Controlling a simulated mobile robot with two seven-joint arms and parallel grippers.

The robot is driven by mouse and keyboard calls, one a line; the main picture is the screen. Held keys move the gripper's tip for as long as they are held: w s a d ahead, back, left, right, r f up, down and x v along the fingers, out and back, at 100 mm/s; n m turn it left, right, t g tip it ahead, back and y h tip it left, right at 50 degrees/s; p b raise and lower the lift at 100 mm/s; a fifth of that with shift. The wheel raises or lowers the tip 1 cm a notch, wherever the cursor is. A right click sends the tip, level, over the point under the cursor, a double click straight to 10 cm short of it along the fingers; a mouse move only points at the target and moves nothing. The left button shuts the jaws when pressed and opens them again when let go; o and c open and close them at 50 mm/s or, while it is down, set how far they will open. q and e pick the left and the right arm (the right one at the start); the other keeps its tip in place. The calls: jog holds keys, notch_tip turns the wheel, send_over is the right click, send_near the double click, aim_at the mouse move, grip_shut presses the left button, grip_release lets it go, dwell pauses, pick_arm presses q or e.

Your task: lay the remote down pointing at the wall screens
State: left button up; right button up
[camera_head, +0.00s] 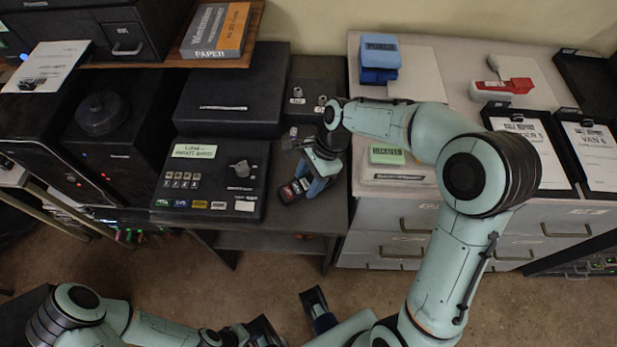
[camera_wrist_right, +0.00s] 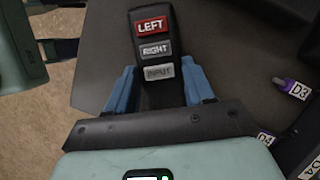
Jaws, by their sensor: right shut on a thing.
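The remote (camera_head: 291,191) is dark, with a red LEFT label and grey RIGHT and INPUT labels, clear in the right wrist view (camera_wrist_right: 154,48). My right gripper (camera_head: 316,177) is shut on its INPUT end. The LEFT end sticks out toward the lower left in the head view, toward the desk's front edge and away from the wall. The remote is over the dark desk (camera_head: 318,216), right of the button panel; I cannot tell whether it touches. My left gripper (camera_head: 291,322) is low in the head view, apart from the desk, its fingers apart and empty. No wall screens show.
The button panel (camera_head: 212,180) and a black box (camera_head: 232,100) stand left of the remote.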

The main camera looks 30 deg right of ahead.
jog(key=shift+f, duration=0.15)
jog(key=o, duration=1.1)
jog(key=p+v, duration=0.2)
jog(key=v, duration=1)
